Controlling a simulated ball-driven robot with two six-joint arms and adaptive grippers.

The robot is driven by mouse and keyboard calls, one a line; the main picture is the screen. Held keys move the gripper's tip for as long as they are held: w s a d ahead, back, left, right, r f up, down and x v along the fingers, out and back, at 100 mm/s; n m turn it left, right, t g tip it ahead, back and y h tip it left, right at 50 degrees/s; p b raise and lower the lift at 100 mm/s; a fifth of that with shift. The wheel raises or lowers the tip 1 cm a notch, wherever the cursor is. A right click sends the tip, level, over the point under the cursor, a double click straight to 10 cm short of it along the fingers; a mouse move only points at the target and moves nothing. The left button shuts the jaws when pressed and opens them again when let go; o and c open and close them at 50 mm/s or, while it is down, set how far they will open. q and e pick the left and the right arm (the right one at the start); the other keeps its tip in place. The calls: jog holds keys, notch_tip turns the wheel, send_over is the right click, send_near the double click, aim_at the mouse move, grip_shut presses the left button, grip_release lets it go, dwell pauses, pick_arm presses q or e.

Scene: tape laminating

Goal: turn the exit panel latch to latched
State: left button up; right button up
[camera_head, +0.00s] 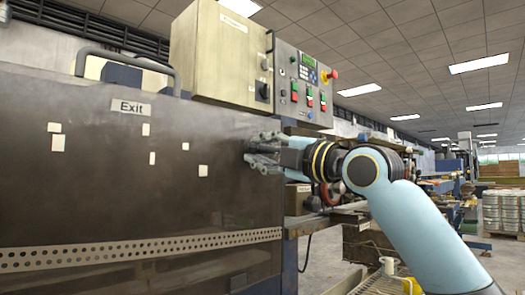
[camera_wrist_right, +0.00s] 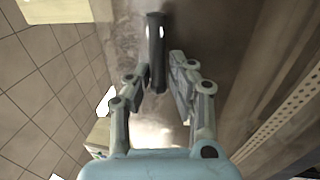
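The exit panel (camera_head: 100,190) is a large dark grey panel with an "Exit" label (camera_head: 129,107), filling the left of the head view. My right gripper (camera_head: 258,153) is at the panel's right edge, pointing left. In the right wrist view a dark, narrow bar, which looks like the latch (camera_wrist_right: 156,45), stands out against the panel. The open fingers of my right gripper (camera_wrist_right: 159,78) are on either side of its near end, with small gaps. In the head view I cannot make the latch out behind the fingers. My left gripper is not in view.
A beige cabinet (camera_head: 215,45) and a grey control box (camera_head: 303,85) with buttons and a red knob stand above the panel. A bent handle (camera_head: 130,62) is on the panel's top. A perforated strip (camera_head: 130,250) runs along its lower part. Shelving and a bench lie behind my right arm.

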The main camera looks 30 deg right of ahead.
jog(key=shift+o, duration=1.4)
jog(key=shift+s, duration=0.1)
jog(key=v, duration=0.7)
jog(key=shift+s+f, duration=0.1)
jog(key=shift+s, duration=0.05)
